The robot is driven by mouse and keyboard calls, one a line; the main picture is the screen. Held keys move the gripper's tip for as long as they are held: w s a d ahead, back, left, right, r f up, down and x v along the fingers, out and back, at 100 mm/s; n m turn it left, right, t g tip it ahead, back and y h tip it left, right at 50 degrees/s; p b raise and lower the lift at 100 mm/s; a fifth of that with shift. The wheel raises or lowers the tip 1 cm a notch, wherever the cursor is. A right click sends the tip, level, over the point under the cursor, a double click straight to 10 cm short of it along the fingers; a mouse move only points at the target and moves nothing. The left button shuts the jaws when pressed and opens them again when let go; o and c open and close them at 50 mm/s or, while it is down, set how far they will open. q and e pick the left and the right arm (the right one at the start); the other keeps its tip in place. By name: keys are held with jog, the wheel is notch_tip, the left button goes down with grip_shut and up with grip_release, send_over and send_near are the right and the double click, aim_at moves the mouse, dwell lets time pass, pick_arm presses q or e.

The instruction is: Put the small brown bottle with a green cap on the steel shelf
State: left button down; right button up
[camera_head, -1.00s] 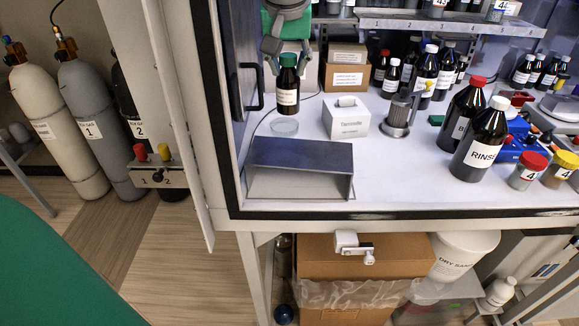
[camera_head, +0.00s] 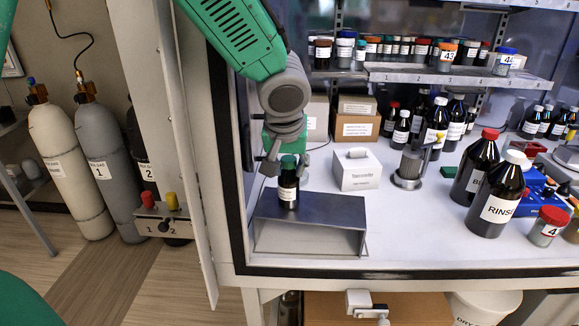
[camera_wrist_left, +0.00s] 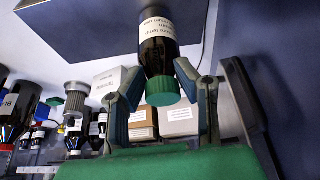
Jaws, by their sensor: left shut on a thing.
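The small brown bottle with a green cap (camera_head: 288,192) is upright, with a white label. My left gripper (camera_head: 287,163) points down and is shut on it near the cap. In the left wrist view the bottle (camera_wrist_left: 157,48) shows upside down, with its cap between the fingers (camera_wrist_left: 157,85). The steel shelf (camera_head: 335,213), a low grey open-fronted riser, stands at the front left of the cabinet floor. The bottle is over its top at the left; I cannot tell whether its base touches. The shelf (camera_wrist_left: 80,25) also shows in the left wrist view. My right gripper is not in view.
Large dark bottles (camera_head: 497,205) stand farther right. Cardboard boxes (camera_head: 356,127) are behind. The cabinet's left wall and frame are close to my left arm.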

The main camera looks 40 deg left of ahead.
pick_arm(q)
jog(key=shift+s+a+f, duration=0.1)
jog(key=shift+a, duration=0.25)
jog(key=c, duration=1.4)
grip_release()
jog(key=shift+a+f, duration=0.1)
jog(key=shift+o, duration=0.9)
jog(key=shift+a, duration=0.1)
jog(key=shift+d+r, duration=0.3)
jog(key=shift+d, duration=0.05)
jog(key=p+v, duration=0.2)
jog(key=v, duration=0.9)
jog(key=shift+r, duration=0.35)
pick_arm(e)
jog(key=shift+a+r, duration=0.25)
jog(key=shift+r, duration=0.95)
pick_arm(q)
jog(key=shift+s, duration=0.15)
jog(key=shift+f, duration=0.1)
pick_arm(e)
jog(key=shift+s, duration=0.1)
